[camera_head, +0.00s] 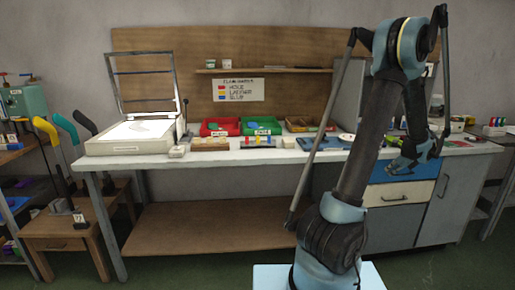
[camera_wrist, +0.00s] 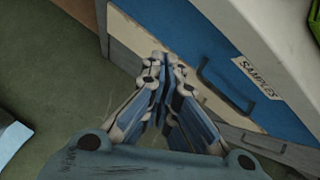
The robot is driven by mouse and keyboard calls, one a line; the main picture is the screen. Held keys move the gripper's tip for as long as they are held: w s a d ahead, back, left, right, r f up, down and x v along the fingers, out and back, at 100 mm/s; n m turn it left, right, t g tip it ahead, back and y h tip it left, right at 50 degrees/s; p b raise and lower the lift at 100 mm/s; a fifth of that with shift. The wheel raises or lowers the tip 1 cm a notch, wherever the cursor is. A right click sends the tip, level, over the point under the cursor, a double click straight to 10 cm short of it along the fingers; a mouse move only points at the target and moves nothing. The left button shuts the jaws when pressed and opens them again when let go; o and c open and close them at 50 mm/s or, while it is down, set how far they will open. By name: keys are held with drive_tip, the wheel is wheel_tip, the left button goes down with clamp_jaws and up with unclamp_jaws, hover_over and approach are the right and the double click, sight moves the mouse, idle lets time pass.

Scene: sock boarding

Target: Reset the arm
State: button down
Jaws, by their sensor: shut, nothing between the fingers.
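My gripper (camera_wrist: 165,62) is shut and empty in the wrist view, pointing down in front of a drawer cabinet. In the head view my gripper (camera_head: 400,168) hangs at the right, before the cabinet's blue drawer (camera_head: 423,191), with my arm bent high above it. The blue drawer (camera_wrist: 180,45) carries a dark handle and a "SAMPLES" label in the wrist view. Whether the fingertips touch the drawer front cannot be told.
A long workbench (camera_head: 225,157) stands ahead, with a white light box (camera_head: 130,137), a red bin (camera_head: 219,128) and a green bin (camera_head: 261,126) on it. A small wooden table (camera_head: 62,232) with colored paddle-like shapes stands at left. Green floor is open in front of the bench.

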drive_tip(key=s+a+r+n+g, duration=0.1)
drive_tip(key=s+a+r+n, duration=0.3)
drive_tip(key=a, duration=0.7)
drive_tip(key=s+a+r+n+g, duration=0.1)
drive_tip(key=s+a+r+n, duration=0.1)
drive_tip(key=a+n, duration=0.65)
drive_tip(key=s+a+r+n+g, duration=0.2)
drive_tip(key=s+a+r, duration=0.15)
drive_tip(key=a, duration=0.95)
drive_tip(key=s+a+f+n, duration=0.2)
drive_tip(key=s+a+n, duration=0.2)
drive_tip(key=s, duration=0.3)
drive_tip(key=s+a+f+n+g+h, duration=0.1)
drive_tip(key=s+a+f+n, duration=0.2)
drive_tip(key=s+n, duration=0.3)
drive_tip(key=s+a+f+n, duration=0.3)
drive_tip(key=s+a+n, duration=0.2)
drive_tip(key=s, duration=0.4)
drive_tip(key=shift+s+h, duration=0.15)
drive_tip(key=shift+h, duration=0.25)
